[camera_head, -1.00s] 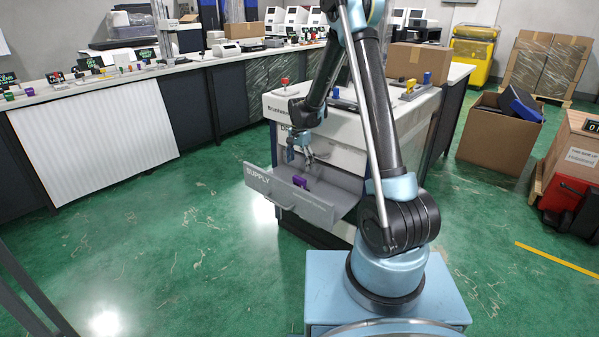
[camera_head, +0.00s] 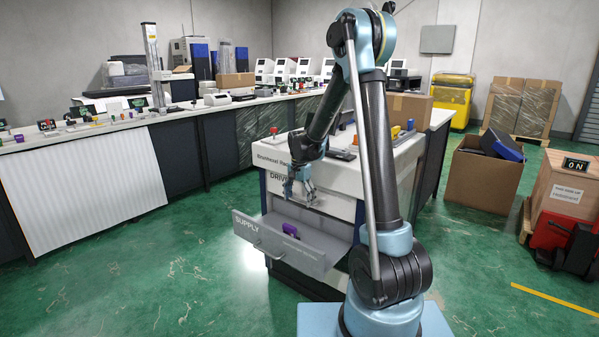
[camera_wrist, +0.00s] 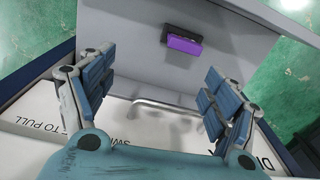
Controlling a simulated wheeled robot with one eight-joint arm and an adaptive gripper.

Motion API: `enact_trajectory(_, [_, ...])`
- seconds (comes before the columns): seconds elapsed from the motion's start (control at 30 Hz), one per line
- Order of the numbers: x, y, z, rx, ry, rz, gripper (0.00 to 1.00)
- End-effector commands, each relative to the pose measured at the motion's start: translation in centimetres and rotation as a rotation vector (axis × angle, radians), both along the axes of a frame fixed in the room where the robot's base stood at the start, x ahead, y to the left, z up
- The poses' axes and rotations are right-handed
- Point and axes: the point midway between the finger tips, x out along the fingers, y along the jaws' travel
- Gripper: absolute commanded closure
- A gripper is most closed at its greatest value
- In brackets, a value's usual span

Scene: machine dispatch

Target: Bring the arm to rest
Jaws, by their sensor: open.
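My gripper (camera_head: 299,190) hangs at the end of my arm, above the open supply drawer (camera_head: 280,246) and in front of the cabinet face. A purple object with a dark part (camera_head: 291,230) lies in the drawer. It also shows in the wrist view (camera_wrist: 184,44), beyond the fingertips and apart from them.
A long counter (camera_head: 120,122) runs along the left. An open cardboard box (camera_head: 484,177) stands on the green floor at right. Floor at the left front is clear.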

Motion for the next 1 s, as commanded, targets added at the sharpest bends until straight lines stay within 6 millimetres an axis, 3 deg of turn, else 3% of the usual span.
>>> enact_trajectory(0.2, [-3.5,-3.5,4.1,0.002,-0.018,0.061,0.19])
enact_trajectory(0.5, [-8.8,-7.6,8.1,0.002,-0.044,0.15,0.19])
enact_trajectory(1.0, [-18.7,-13.4,11.4,-0.01,-0.089,0.296,0.19])
